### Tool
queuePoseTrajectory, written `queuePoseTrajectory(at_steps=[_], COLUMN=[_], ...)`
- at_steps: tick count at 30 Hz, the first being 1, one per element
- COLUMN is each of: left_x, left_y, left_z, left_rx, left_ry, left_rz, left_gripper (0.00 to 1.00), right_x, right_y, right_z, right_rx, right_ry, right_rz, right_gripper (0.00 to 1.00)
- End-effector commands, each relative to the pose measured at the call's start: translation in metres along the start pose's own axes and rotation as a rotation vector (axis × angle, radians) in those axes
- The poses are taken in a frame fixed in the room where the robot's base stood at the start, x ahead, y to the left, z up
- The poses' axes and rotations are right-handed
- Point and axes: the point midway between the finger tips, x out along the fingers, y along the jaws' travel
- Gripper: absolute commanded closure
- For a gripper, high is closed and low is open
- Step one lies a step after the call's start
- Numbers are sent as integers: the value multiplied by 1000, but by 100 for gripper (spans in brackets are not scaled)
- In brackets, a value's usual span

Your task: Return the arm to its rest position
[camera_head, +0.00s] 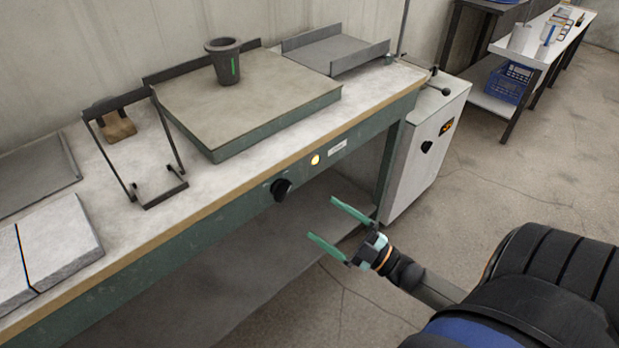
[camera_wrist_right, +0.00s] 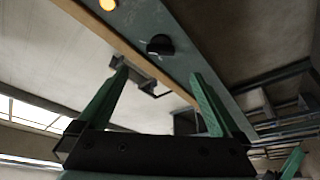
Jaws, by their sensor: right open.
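My right gripper (camera_head: 320,222) is open and empty in the head view. It hangs in front of the workbench (camera_head: 225,193), near its front edge and apart from it. Its two green fingers also show spread apart in the right wrist view (camera_wrist_right: 160,85), with nothing between them but the bench front behind. My right arm comes in from the lower right. My left gripper is not in view. A dark grey cup-shaped crucible (camera_head: 223,66) stands upright on the raised plate (camera_head: 275,75) on the bench.
A black metal frame stand (camera_head: 136,150) and a brown block (camera_head: 117,125) stand at the left of the bench. A black knob (camera_head: 281,189) and lit yellow lamp (camera_head: 315,160) sit on the bench front. A white cabinet (camera_head: 425,150) stands at the right end.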

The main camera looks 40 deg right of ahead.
Motion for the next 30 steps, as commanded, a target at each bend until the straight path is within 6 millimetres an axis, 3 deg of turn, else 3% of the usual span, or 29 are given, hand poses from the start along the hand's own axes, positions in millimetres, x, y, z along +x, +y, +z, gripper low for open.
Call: queuePoseTrajectory(at_steps=[6, 24, 30], left_x=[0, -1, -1], left_y=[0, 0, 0], left_z=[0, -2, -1], left_rx=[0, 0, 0], left_ry=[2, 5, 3], left_rz=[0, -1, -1], left_gripper=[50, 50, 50], right_x=[-19, -19, -12], right_y=[0, -1, -27], right_z=[0, 0, 4], right_rx=[0, 2, 96], right_ry=[-1, -2, -112], right_rz=[0, 0, -23], right_gripper=[0, 0, 0])
